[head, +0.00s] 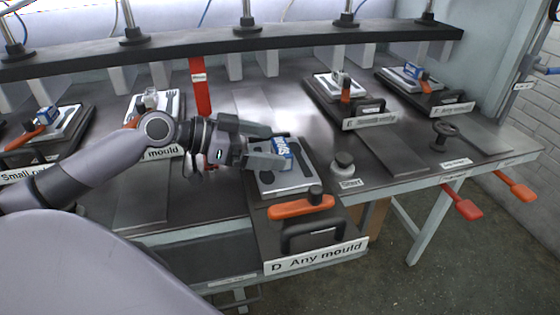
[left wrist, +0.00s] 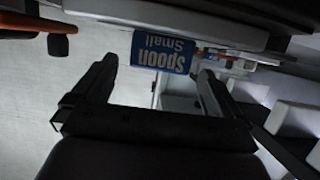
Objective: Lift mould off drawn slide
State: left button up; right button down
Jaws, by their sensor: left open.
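The mould (head: 290,180) is a light grey plate with dark cut-outs and a blue block handle (head: 281,148). It rests on the drawn slide (head: 262,226), whose front label reads "D Any mould". My left gripper (head: 275,146) is at the handle, fingers spread and pointing to the right. In the left wrist view the handle's blue "Spoon Small" face (left wrist: 163,52) shows upside down between the two open fingers of my left gripper (left wrist: 158,72). I see a gap on each side, so no grip shows. The right gripper is out of view.
An orange lever (head: 300,206) and a black handle (head: 312,236) are at the slide's front. Other moulds sit on slides to both sides. A black beam (head: 235,46) runs along the back.

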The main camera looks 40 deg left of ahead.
aim_at(282, 145)
pick_arm(q)
jog(key=shift+r+p+x, duration=0.15)
jog(key=shift+p+x, duration=0.2)
jog(key=shift+x, duration=0.7)
jog(key=shift+r+p+x, duration=0.1)
jog(key=shift+p+x, duration=0.2)
jog(key=shift+x, duration=0.75)
jog(key=shift+w+d+f, duration=0.3)
jog(key=shift+w+d, duration=0.15)
jog(key=shift+w, duration=0.05)
jog(key=c, duration=1.4)
jog(key=shift+r, duration=0.15)
jog(key=c, duration=0.3)
